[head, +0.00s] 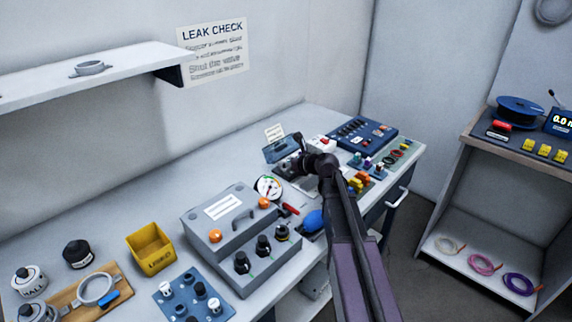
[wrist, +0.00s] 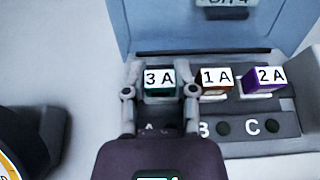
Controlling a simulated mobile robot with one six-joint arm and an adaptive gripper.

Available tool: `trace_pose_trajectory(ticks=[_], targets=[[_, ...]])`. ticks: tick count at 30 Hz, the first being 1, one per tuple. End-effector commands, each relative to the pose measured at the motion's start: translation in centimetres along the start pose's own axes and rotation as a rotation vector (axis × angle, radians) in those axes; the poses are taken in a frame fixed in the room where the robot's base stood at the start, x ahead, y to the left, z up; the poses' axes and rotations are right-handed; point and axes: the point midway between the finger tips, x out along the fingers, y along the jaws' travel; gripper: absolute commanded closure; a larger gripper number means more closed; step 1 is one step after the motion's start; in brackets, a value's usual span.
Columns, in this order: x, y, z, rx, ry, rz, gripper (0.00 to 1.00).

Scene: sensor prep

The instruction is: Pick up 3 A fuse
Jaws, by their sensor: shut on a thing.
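The 3 A fuse (wrist: 160,81) is a small green block with a white label on top, in the left place of a grey fuse holder (wrist: 262,148) in the wrist view. My gripper (wrist: 160,92) is shut on it, one finger on each side. The 1 A fuse (wrist: 215,82), brown-orange, and the 2 A fuse (wrist: 264,80), purple, sit to its right. Letters B and C show below them; the letter under the 3 A fuse is partly hidden. In the head view my gripper (head: 300,163) is at the holder, and my arm hides most of it.
A blue raised lid (wrist: 175,25) stands just behind the fuses. In the head view, a blue panel (head: 361,133) lies to the right, and a round gauge (head: 268,187) and grey case (head: 236,240) stand to the left. A yellow bin (head: 150,248) is further left.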

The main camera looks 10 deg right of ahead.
Motion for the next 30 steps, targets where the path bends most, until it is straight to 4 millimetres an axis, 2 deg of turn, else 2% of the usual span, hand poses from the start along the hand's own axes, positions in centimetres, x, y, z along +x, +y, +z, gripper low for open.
trace_pose_trajectory(ticks=[11, 24, 30], targets=[[-0.2, 0.0, 0.7, 0.0, 0.0, 0.001, 0.8], [-1.5, 0.1, 3.7, 0.0, 0.0, 0.001, 0.8], [-5.2, -0.8, 2.2, 0.002, 0.0, -0.002, 0.8]])
